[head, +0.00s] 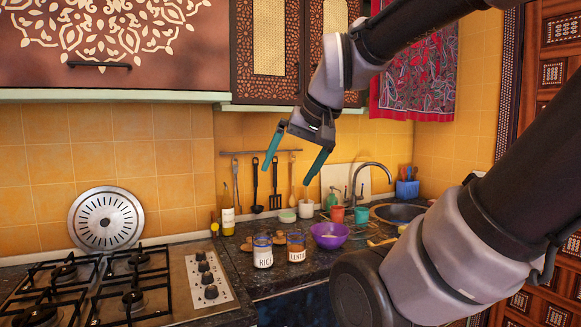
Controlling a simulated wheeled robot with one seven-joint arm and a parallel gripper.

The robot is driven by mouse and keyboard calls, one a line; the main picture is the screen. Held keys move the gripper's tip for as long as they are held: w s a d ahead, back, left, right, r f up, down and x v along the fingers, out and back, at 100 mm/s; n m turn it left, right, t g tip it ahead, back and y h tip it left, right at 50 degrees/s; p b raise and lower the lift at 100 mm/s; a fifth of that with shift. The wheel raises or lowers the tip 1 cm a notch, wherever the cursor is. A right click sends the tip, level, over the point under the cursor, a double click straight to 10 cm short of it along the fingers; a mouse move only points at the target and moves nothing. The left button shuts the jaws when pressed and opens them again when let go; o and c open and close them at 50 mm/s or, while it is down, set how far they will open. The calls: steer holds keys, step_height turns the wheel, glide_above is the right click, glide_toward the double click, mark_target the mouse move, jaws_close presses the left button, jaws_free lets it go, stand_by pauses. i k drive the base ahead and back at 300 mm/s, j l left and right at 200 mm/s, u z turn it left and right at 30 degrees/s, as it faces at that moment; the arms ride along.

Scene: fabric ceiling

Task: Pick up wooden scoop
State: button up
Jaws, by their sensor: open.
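My gripper (285,181) is open and empty, with its two teal fingers pointing down in mid-air in front of the tiled wall. I cannot tell for certain which item is the wooden scoop. A small light-wood item (381,242) lies on the counter right of the purple bowl, small and partly unclear. The gripper appears well above the counter and touches none of these.
Rice and lentil jars (263,252) and a purple bowl (329,236) stand near the counter's front edge. A gas hob (150,312) is at left, a sink (400,213) at right. Bottles and cups line the back. Wall cabinets (110,45) overhang the counter.

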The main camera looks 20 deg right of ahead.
mark_target(369, 243)
steer(key=z, duration=1.3)
